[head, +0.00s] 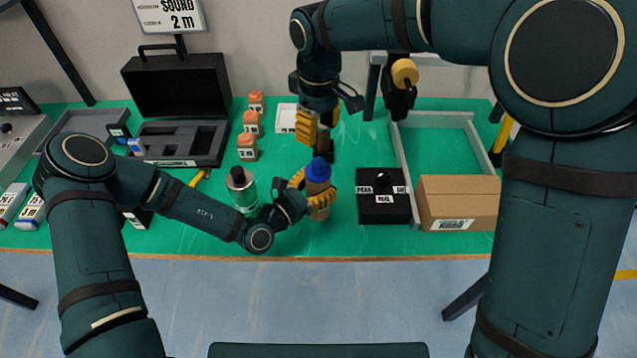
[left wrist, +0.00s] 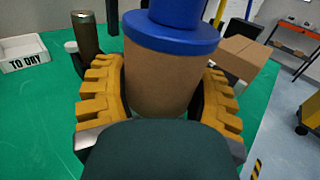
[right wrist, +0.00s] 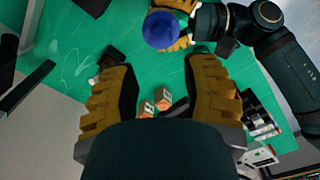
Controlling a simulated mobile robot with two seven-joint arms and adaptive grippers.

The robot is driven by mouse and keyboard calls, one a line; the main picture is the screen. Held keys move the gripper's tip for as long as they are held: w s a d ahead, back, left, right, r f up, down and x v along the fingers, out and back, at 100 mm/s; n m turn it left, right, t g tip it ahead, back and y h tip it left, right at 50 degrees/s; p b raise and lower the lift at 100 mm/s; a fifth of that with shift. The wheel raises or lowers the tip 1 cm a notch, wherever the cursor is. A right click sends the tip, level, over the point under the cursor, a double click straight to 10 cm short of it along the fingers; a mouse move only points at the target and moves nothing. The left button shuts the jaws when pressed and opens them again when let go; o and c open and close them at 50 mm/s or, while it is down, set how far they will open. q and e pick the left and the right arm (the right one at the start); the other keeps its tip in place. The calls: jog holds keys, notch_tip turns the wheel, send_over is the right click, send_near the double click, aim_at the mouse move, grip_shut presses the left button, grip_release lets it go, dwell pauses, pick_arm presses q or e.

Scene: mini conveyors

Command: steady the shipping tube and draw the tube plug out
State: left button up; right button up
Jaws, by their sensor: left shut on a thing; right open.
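The shipping tube (head: 319,201) is a brown cardboard cylinder standing upright on the green table. The blue tube plug (head: 318,170) sits in its top end. My left gripper (head: 318,195) is shut around the tube below the plug. The left wrist view shows the yellow fingers on both sides of the tube (left wrist: 160,85), with the blue plug (left wrist: 175,35) above. My right gripper (head: 318,128) is open and empty, above and behind the plug. In the right wrist view the plug (right wrist: 160,30) lies beyond the open fingers (right wrist: 162,95), apart from them.
A black box (head: 383,207) and a cardboard box (head: 458,203) stand to the right. Several orange blocks (head: 247,147), a white tray (head: 286,118) and an open black case (head: 178,88) are further back.

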aim_at(318, 162)
dwell(0.4)
jog(key=o, duration=0.4)
notch_tip(318, 162, down, 11)
jog(key=n, duration=0.5)
jog(key=shift+s+a+r, duration=0.1)
jog(key=shift+r, duration=0.05)
dwell(0.3)
grip_shut()
jog(key=shift+r, duration=0.1)
